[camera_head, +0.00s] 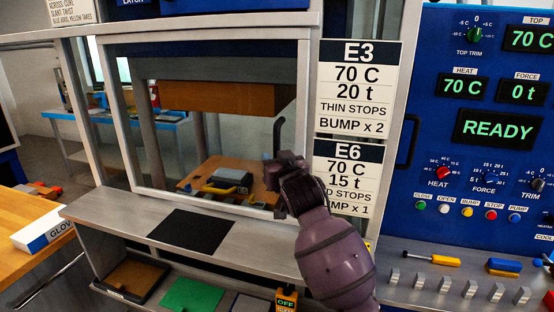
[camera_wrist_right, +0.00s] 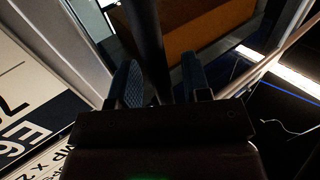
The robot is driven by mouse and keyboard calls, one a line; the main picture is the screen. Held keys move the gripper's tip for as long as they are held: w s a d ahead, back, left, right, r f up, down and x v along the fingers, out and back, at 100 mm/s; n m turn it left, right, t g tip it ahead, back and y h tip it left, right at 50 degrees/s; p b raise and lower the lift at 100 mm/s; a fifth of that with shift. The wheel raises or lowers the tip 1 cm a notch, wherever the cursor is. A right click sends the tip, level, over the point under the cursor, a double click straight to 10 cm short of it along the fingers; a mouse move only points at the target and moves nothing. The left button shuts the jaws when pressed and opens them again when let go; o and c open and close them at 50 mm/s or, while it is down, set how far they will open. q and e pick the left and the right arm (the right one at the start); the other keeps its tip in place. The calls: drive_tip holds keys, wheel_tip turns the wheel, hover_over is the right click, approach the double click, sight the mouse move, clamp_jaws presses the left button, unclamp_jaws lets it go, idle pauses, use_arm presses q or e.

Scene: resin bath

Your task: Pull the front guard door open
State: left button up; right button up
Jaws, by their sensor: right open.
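The front guard door (camera_head: 128,125) is a clear panel in a silver frame across the press opening. It looks shut in the head view. A dark upright bar handle (camera_head: 278,132) stands near its right edge. My right gripper (camera_head: 280,168) is at the lower part of this handle, hiding some of it. In the right wrist view the dark bar (camera_wrist_right: 147,40) runs down between the two open fingers of my right gripper (camera_wrist_right: 162,85). I cannot tell whether either finger touches it. My left gripper is not in view.
Blue control panel (camera_head: 450,110) with a READY display stands right of the door. The E3 sign (camera_head: 358,90) and E6 sign (camera_head: 345,165) are beside the door's right post. A grey ledge (camera_head: 110,210) with a black mat (camera_head: 190,232) runs below. A wooden table (camera_head: 30,215) is at left.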

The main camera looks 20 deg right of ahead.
clamp_jaws()
idle(0.3)
drive_tip(key=shift+w+a, duration=0.1)
drive_tip(key=shift+w, duration=0.05)
